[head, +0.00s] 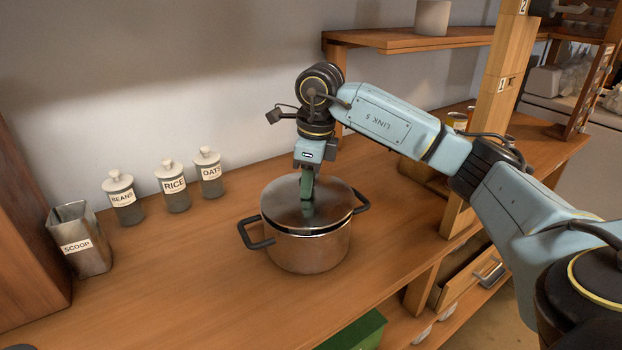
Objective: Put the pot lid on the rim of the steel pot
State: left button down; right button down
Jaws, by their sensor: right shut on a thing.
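The steel pot (309,251) stands upright on the wooden counter, with a black handle on each side. The pot lid (335,202) lies over the pot's mouth and looks level. Its edge appears to meet the rim, but I cannot tell if it touches all the way round. My right gripper (307,208) points straight down over the lid's middle, shut on the lid's knob, which its green fingers hide. My left gripper is not in view.
A metal SCOOP container (82,245) stands at far left. A wooden post (491,110) rises at right.

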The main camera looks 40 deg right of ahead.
jog(key=shift+f+b, duration=0.45)
jog(key=shift+f, duration=0.35)
jog(key=c, duration=1)
grip_release()
jog(key=shift+r, duration=0.1)
